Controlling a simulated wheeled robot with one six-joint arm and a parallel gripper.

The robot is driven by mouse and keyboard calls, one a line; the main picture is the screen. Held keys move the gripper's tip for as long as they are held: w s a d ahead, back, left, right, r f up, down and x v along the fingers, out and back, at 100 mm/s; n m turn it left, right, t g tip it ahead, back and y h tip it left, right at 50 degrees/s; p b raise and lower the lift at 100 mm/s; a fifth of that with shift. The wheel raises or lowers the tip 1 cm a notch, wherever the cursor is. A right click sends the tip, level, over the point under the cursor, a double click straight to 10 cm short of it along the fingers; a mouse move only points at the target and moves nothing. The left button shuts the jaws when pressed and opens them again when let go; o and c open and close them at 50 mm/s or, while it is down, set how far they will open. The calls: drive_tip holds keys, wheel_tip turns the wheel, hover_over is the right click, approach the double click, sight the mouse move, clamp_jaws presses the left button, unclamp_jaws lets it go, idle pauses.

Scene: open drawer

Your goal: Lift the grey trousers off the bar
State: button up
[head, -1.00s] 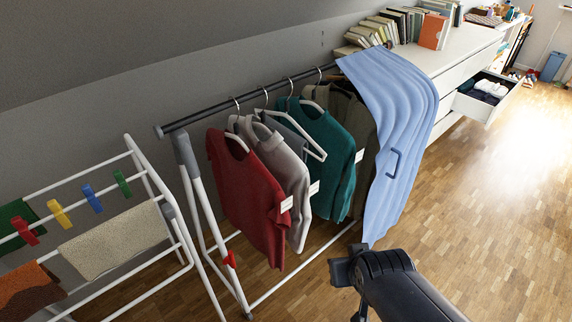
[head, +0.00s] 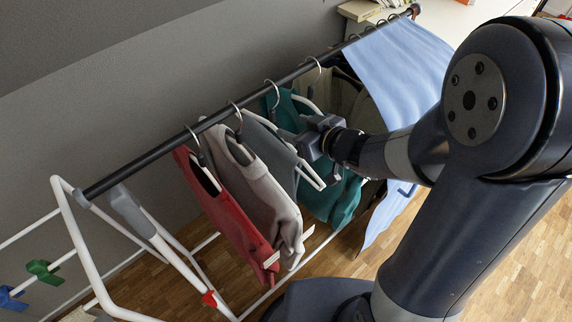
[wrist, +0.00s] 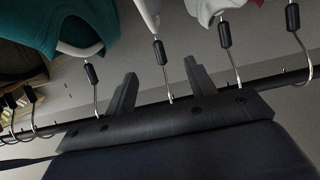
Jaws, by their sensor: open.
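The grey trousers (head: 268,138) hang folded over a white hanger (head: 312,180) on the dark bar (head: 160,150), between a light grey sweater (head: 255,185) and a teal sweater (head: 345,200). My gripper (head: 290,140) is at the trousers' hanger, just below the bar, and hides part of it. In the wrist view my gripper (wrist: 160,90) is open, its two fingers apart. A hanger hook with a black sleeve (wrist: 160,52) shows between them in the picture; contact cannot be told. The trousers' cloth is not clear in that view.
A red sweater (head: 235,215) hangs at the left of the row. A blue cloth (head: 395,65) drapes over the bar's far end. A white drying rack (head: 75,235) with clips stands at the left. The sloping grey wall (head: 150,60) is close behind the bar.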

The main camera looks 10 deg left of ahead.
sight(275, 118)
drive_tip(key=b+x, duration=0.1)
drive_tip(key=x, duration=0.4)
drive_tip(key=shift+a, duration=0.2)
drive_tip(key=x, duration=0.5)
drive_tip(key=shift+w+d+f, duration=0.1)
drive_tip(key=shift+w, duration=0.1)
drive_tip(key=shift+c, duration=0.5)
clamp_jaws()
idle(0.4)
